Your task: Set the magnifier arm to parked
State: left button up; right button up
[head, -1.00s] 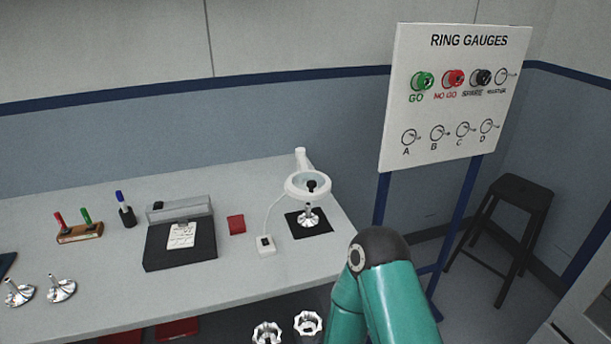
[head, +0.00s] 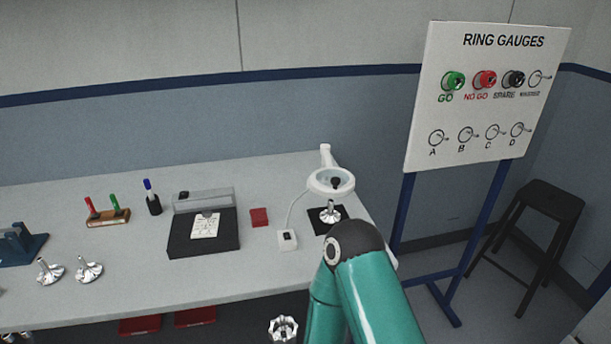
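The magnifier arm (head: 326,158) is white and stands near the right back of the grey bench. Its ring-shaped lens head (head: 331,181) hangs over a shiny metal part (head: 330,211) on a black mat (head: 318,222). A dark knob shows through or just below the lens. A cord runs from it to a white switch box (head: 287,239) on the bench. A teal arm of mine rises at the bottom centre, its dark joint in front of the bench's right edge.
A black box with a paper label (head: 178,240), a red block (head: 259,217), a pen cup (head: 153,206) and a marker rack (head: 108,218) stand on the bench (head: 260,267). Metal housings (head: 89,271) lie at left. The ring gauge board (head: 470,155) and a black stool (head: 530,215) stand at right.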

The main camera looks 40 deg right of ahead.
aim_at(335, 191)
jog(key=u, duration=0.4)
jog(key=k, duration=1.2)
jog(key=z, duration=0.7)
jog(key=i, duration=1)
jog(key=z, duration=0.1)
